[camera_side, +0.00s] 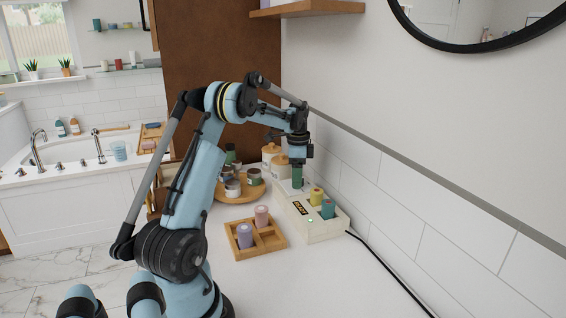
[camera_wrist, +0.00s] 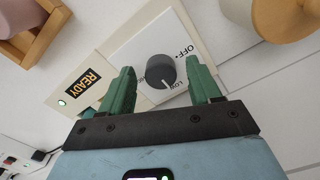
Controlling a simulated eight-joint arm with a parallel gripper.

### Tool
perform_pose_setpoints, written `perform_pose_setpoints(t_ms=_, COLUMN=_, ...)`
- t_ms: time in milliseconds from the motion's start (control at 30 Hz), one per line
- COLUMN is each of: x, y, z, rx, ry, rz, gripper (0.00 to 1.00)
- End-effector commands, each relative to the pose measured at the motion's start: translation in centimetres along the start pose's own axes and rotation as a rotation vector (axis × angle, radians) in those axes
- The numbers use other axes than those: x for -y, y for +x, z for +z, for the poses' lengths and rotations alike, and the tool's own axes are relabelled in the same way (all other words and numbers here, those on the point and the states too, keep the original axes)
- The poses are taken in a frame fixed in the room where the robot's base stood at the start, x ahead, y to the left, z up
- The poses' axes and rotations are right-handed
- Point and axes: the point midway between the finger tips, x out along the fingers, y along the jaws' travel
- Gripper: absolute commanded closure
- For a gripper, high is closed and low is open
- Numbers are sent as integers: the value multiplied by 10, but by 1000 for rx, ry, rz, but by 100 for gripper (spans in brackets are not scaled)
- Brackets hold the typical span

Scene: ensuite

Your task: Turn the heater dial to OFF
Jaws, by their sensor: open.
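The heater (camera_side: 318,228) is a cream box on the counter by the tiled wall, with a lit READY display that also shows in the wrist view (camera_wrist: 82,83). Its dark grey round dial (camera_wrist: 161,71) sits on a white panel (camera_wrist: 140,50). The dial's white mark points down in the picture, near LOW; OFF is printed at its upper right. Another label is partly hidden. My gripper (camera_wrist: 160,67) is open, with its green fingers on either side of the dial and gaps visible. In the side view my gripper (camera_side: 297,186) points down at the heater's far end and hides the dial.
A yellow cartridge (camera_side: 317,196) and a teal one (camera_side: 328,209) stand in the heater beside my gripper. A wooden tray (camera_side: 262,247) holds purple and pink cylinders. Jars stand on a round board (camera_side: 225,198) behind. A black cable (camera_side: 385,265) runs along the counter.

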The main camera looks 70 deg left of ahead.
Motion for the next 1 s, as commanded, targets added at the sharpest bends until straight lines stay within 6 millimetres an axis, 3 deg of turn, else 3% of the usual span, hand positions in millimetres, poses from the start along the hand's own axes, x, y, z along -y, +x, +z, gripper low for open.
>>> perform_pose_setpoints(t_ms=233, x=0, y=0, z=0, rx=0, ry=0, rz=0, gripper=40)
perform_pose_setpoints(t_ms=600, x=0, y=0, z=0, rx=0, ry=0, rz=0, gripper=93)
perform_pose_setpoints(t_ms=1000, x=0, y=0, z=0, rx=0, ry=-94, rz=1, gripper=93)
